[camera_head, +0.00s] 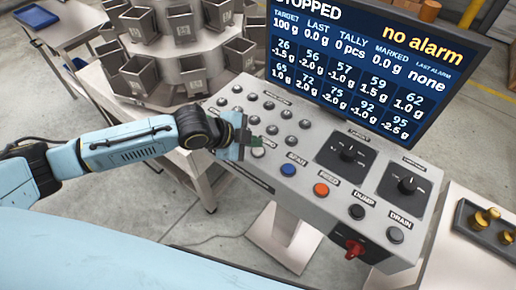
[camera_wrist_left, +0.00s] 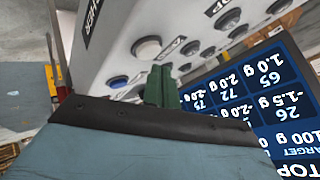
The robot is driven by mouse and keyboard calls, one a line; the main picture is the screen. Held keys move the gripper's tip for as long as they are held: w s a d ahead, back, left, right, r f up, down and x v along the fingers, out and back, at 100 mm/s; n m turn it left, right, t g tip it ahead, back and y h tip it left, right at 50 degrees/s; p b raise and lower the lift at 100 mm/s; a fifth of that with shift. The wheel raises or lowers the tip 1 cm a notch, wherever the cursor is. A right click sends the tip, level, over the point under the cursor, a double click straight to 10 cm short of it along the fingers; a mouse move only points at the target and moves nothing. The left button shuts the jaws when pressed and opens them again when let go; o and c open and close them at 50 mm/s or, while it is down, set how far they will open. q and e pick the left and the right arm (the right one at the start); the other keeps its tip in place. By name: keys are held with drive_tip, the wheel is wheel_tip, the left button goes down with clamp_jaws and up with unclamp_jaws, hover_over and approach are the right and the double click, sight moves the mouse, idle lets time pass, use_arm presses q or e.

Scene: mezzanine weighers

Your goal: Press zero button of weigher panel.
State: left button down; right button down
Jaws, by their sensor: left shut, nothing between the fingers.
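The weigher panel (camera_head: 262,172) is a grey sloped console with rows of round buttons, and its face also shows in the left wrist view (camera_wrist_left: 115,45). My left gripper (camera_head: 254,142) reaches in from the left over the panel's left part, with its green fingers shut and empty. A small, partly covered label left of the blue START button (camera_head: 289,169) seems to end in "RO". In the wrist view the shut green fingers (camera_wrist_left: 160,86) stand close to the panel face. I cannot tell whether they touch it. My right gripper is out of view.
An orange FEED button (camera_head: 321,189), DUMP button (camera_head: 357,212) and DRAIN button (camera_head: 396,235) line the front edge. Two black dials (camera_head: 348,153) and a red switch (camera_head: 354,247) sit nearby. A screen (camera_head: 375,65) reading "STOPPED" rises behind. Grey weigh buckets (camera_head: 130,75) stand behind my arm.

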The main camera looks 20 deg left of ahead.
sight(254, 151)
use_arm(q)
drive_tip(key=shift+f, duration=0.1)
idle(0.5)
drive_tip(key=shift+f, duration=0.35)
drive_tip(key=shift+f, duration=0.45)
idle(0.8)
drive_tip(key=shift+r+p, duration=0.8)
drive_tip(key=shift+r, duration=0.1)
wheel_tip(254, 151, up, 5)
drive_tip(key=p, duration=0.5)
idle(0.5)
